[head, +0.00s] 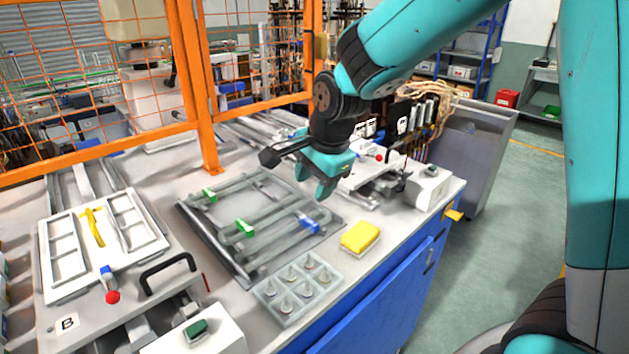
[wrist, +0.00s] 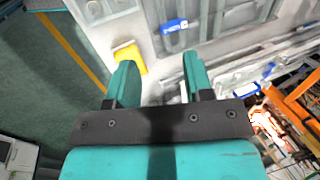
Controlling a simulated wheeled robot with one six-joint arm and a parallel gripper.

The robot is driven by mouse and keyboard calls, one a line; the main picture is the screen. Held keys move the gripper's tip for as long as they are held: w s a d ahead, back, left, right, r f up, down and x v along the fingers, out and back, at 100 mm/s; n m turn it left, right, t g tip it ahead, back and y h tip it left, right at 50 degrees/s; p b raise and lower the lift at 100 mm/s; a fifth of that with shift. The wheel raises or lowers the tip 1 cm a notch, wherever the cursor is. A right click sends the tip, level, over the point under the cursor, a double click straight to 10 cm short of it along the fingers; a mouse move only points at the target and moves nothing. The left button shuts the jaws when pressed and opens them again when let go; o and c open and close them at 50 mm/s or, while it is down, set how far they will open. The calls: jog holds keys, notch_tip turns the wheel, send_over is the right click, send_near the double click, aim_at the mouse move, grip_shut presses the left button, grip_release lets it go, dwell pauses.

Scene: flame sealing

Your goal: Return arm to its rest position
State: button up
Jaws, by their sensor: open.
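My gripper (head: 322,188) hangs from my teal arm above the right part of the workbench in the head view. In the wrist view my gripper (wrist: 160,85) shows two teal fingers spread apart with nothing between them. It is open and empty, clear of the bench top. Below and to its left is a grey metal frame fixture (head: 262,215) with green and blue clips. A yellow block (head: 360,237) lies on the bench near the front edge, below the gripper. It also shows in the wrist view (wrist: 130,57), just beyond the left finger.
A clear tray (head: 297,287) with several small cones sits at the bench front. A station marked B (head: 66,323) with a white panel (head: 50,262) is at left. An orange mesh fence (head: 195,80) stands behind. Another station (head: 428,187) is at right, and open floor (head: 500,240) lies beyond.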

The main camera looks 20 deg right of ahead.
jog(key=s+a+r+n+g+y, duration=0.1)
jog(key=s+a+n, duration=0.3)
jog(key=s+n, duration=0.6)
jog(key=s+a+r+n+g+y, duration=0.2)
jog(key=s+a+r+n, duration=0.1)
jog(key=s+n, duration=0.8)
jog(key=s+b, duration=0.1)
jog(key=s, duration=0.1)
jog(key=shift+s+a+n, duration=0.3)
jog(key=shift+a, duration=0.05)
